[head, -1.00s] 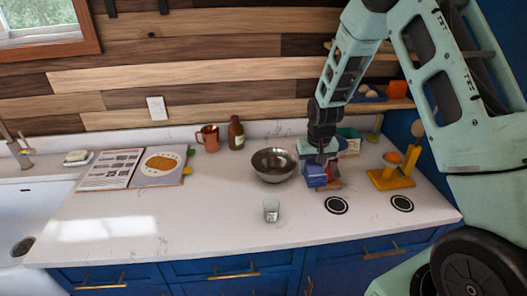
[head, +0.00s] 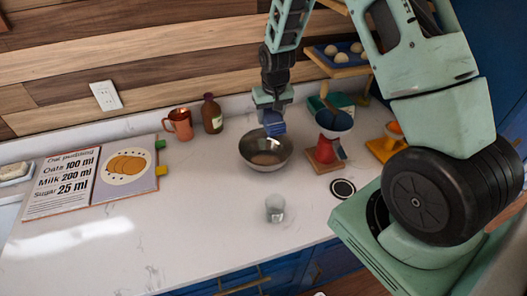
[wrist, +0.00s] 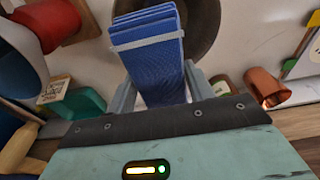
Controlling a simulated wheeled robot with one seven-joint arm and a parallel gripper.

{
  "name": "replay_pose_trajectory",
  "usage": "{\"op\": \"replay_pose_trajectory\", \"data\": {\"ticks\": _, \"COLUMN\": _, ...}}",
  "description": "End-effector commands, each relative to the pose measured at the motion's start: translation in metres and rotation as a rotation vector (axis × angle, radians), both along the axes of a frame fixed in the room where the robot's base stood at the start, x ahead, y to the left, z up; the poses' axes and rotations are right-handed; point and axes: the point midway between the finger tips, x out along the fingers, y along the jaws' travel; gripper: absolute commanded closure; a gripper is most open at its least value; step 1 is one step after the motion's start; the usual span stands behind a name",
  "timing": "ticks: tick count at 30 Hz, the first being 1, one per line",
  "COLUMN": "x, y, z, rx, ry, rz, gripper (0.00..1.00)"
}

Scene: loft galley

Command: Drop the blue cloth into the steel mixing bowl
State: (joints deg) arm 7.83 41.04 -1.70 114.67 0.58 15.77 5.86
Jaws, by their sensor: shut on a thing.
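The blue cloth (head: 274,123) is a folded bundle with a pale band around it. My gripper (head: 271,108) is shut on it and holds it above the back right part of the steel mixing bowl (head: 247,158). In the wrist view the cloth (wrist: 150,55) hangs between the fingers of my gripper (wrist: 158,95), and the bowl (wrist: 205,28) shows behind it, partly hidden. The bowl stands on the white counter, and the part of its inside that I can see holds no cloth.
A glass (head: 275,208) stands in front of the bowl. A copper mug (head: 178,124) and a brown bottle (head: 211,114) stand behind left. A red scale (head: 325,152) with a bowl on top is to the right. An open recipe book (head: 95,180) lies at left.

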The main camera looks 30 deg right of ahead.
Motion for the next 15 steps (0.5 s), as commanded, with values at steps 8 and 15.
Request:
{"op": "replay_pose_trajectory", "data": {"ticks": 8, "x": 0.000, "y": 0.000, "z": -0.036, "rx": 0.000, "ry": 0.000, "rz": 0.000, "gripper": 0.69}}
{"op": "replay_pose_trajectory", "data": {"ticks": 15, "x": 0.000, "y": 0.000, "z": -0.049, "rx": 0.000, "ry": 0.000, "rz": 0.000, "gripper": 0.69}}
